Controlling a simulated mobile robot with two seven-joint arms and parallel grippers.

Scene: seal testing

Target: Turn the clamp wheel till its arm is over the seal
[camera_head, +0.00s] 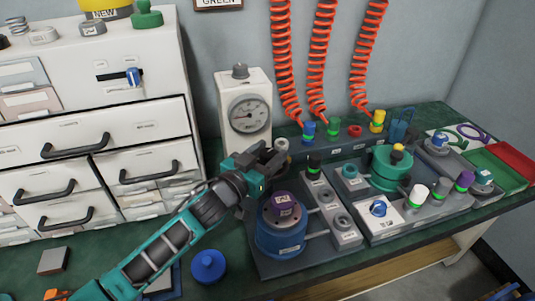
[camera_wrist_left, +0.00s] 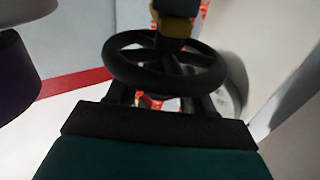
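My left gripper (camera_head: 262,166) reaches in over the bench, just behind a blue pot (camera_head: 281,232) with a purple labelled top (camera_head: 283,206). In the left wrist view a black spoked wheel (camera_wrist_left: 116,66) lies across the space just beyond the gripper (camera_wrist_left: 163,100). Its rim covers the finger ends. The fingers show wide apart, with a gap between them; contact with the wheel cannot be made out. A black-and-yellow piece (camera_wrist_left: 174,20) stands above the wheel. The clamp arm and the seal cannot be told apart clearly. My right gripper is not in view.
A white gauge box (camera_head: 244,108) stands behind my left gripper. A blue knobbed lid (camera_head: 208,266) lies in front. Fixtures with coloured knobs and a green pot (camera_head: 391,170) fill the right. Red coiled hoses (camera_head: 318,60) hang behind. White drawers (camera_head: 70,150) stand left.

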